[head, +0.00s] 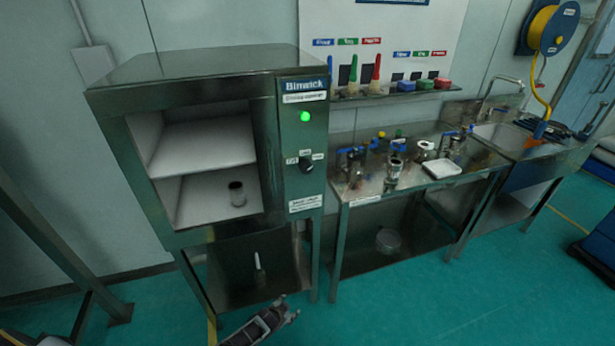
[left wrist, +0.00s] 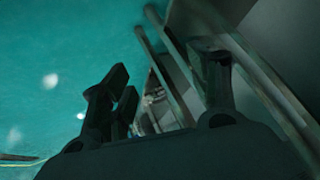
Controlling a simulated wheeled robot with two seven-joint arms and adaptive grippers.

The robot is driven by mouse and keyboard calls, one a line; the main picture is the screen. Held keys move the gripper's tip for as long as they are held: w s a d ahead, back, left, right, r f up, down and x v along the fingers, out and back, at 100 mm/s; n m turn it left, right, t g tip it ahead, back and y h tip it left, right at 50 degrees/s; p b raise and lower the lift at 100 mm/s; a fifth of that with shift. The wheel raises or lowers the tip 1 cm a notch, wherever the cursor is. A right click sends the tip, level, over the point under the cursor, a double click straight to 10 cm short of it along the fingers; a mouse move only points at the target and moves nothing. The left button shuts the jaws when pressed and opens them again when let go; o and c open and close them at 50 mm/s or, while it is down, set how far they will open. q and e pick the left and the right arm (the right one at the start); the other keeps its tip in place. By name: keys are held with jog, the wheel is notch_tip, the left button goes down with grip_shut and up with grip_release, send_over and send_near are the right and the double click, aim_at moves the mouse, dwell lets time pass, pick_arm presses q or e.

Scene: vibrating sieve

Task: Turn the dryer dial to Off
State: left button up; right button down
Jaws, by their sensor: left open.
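The dryer (head: 207,62) is a metal cabinet standing on the left in the head view, its compartment open at the front. Its dial (head: 306,163) is a black knob on the right-hand panel, with small white labels around it. Its exact pointing direction is too small to tell. A green light (head: 305,116) glows above the dial. My left gripper (head: 287,311) is low in front of the dryer, well below the dial and apart from it. In the left wrist view its fingers (left wrist: 168,88) are spread and empty, near metal legs. My right gripper is not in view.
A cup (head: 237,193) stands inside the dryer. A metal workbench (head: 365,200) with jars and a white tray (head: 441,168) stands to the right, with a sink (head: 497,135) beyond. A shelf with coloured brushes hangs behind. Green floor (head: 420,305) is clear in front.

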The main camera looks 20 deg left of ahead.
pick_arm(q)
jog(key=w+d+r+m+t+h+b, duration=0.1)
jog(key=w+d+r+m+t, duration=0.1)
jog(key=w+d+r, duration=0.35)
jog(key=w+d+r+m+t, duration=0.1)
jog(key=w+d+r+m, duration=0.1)
jog(key=w+r, duration=0.65)
jog(key=w+d+r+m+t, duration=0.1)
jog(key=d+r+m, duration=0.2)
jog(key=r, duration=0.5)
jog(key=w+d+r+m+t, duration=0.15)
jog(key=d+r, duration=0.25)
jog(key=r, duration=0.5)
jog(key=s+d+r+m+t+y, duration=0.15)
jog(key=r+m, duration=0.25)
jog(key=r, duration=0.5)
jog(key=s+r+m+t+y, duration=0.2)
jog(key=s+r+m, duration=0.1)
jog(key=r, duration=0.6)
jog(key=s+a+r+m+y, duration=0.3)
jog(key=a+r+m+y, duration=0.2)
jog(key=a+m+y, duration=0.1)
jog(key=shift+s+a+r+g+b, duration=0.25)
jog(key=shift+s+a+g+b, duration=0.15)
jog(key=shift+a, duration=0.3)
jog(key=shift+w, duration=0.1)
